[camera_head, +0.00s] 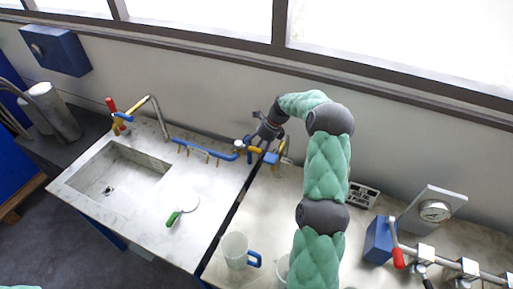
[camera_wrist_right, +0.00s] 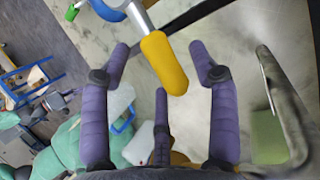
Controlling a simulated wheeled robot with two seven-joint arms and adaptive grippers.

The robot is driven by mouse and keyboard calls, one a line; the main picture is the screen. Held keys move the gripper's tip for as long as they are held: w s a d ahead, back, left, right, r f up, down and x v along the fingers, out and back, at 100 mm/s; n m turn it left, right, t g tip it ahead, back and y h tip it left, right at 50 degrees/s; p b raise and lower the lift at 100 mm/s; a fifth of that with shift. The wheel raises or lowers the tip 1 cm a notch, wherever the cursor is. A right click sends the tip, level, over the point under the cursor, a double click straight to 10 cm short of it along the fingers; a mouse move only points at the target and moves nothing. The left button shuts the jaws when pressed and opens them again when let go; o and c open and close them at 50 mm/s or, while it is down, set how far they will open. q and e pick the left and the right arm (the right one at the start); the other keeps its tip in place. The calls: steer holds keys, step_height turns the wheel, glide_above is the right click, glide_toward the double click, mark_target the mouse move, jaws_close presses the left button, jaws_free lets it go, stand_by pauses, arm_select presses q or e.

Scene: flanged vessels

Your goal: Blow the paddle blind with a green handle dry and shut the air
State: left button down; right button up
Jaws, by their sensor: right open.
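The paddle blind (camera_head: 188,203), a pale disc with a green handle (camera_head: 173,219), lies flat on the pale bench right of the sink. The blue air pipe (camera_head: 205,150) with several small nozzles runs along the back of the bench. At its right end is a valve with a yellow lever (camera_head: 255,150). My right gripper (camera_head: 262,138) is at this valve. In the right wrist view the yellow lever (camera_wrist_right: 165,62) lies between the spread purple fingers of my right gripper (camera_wrist_right: 160,52), with gaps on both sides. My left gripper is out of view.
A sink (camera_head: 122,175) with a tap (camera_head: 155,115) is at the left. A clear jug (camera_head: 235,250) with a blue handle stands at the front. A gauge (camera_head: 434,211) and a red-handled valve (camera_head: 398,258) are at the right. The bench around the blind is clear.

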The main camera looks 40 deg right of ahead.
steer(key=shift+c, duration=0.3)
jaws_close()
steer(key=shift+a, duration=0.1)
steer(key=shift+s+a+m+t+h+p, duration=0.2)
steer(key=shift+a+m+t+h+p, duration=0.3)
steer(key=shift+a+m+p, duration=0.85)
steer(key=shift+s+a+m+t+h+p, duration=0.2)
steer(key=shift+a+m+t+h+p, duration=0.45)
steer(key=shift+m+p, duration=1.2)
steer(key=shift+a, duration=0.15)
